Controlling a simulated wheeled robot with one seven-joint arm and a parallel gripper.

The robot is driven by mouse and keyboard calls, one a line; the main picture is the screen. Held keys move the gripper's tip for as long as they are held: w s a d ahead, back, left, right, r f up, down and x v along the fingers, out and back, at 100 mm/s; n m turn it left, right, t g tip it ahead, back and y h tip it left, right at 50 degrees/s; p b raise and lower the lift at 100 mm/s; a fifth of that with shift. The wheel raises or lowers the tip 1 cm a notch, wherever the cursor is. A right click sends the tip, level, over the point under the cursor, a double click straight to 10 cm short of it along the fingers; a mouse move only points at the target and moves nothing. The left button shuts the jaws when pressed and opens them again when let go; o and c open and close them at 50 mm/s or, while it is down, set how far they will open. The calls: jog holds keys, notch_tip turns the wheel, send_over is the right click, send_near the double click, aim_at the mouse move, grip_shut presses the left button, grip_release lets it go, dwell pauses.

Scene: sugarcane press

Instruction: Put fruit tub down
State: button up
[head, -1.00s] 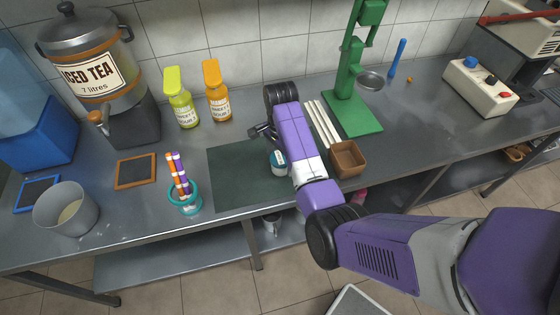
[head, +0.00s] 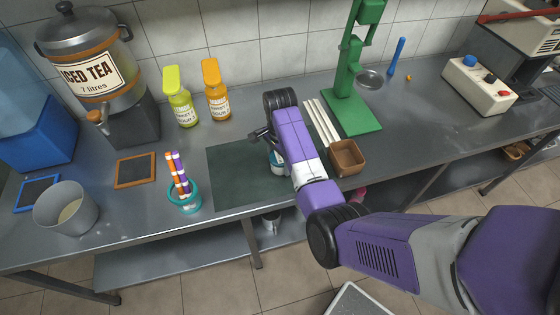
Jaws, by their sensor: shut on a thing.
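The fruit tub (head: 276,163), a small white and teal tub, is at the right part of the dark green mat (head: 232,178). My purple arm hides much of it. My gripper (head: 271,143) is right above the tub and shut on it. Its fingertips are mostly hidden behind my arm. I cannot tell whether the tub's base touches the mat or hovers just over it.
A brown square bowl (head: 347,158) and white sticks (head: 321,122) are right of my arm, before the green press (head: 350,100). A teal cup of striped straws (head: 185,198) stands left of the mat. The mat's left part is clear.

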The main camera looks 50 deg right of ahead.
notch_tip(320, 180, up, 20)
jog(key=p, duration=0.3)
jog(key=shift+p, duration=0.3)
dwell(0.5)
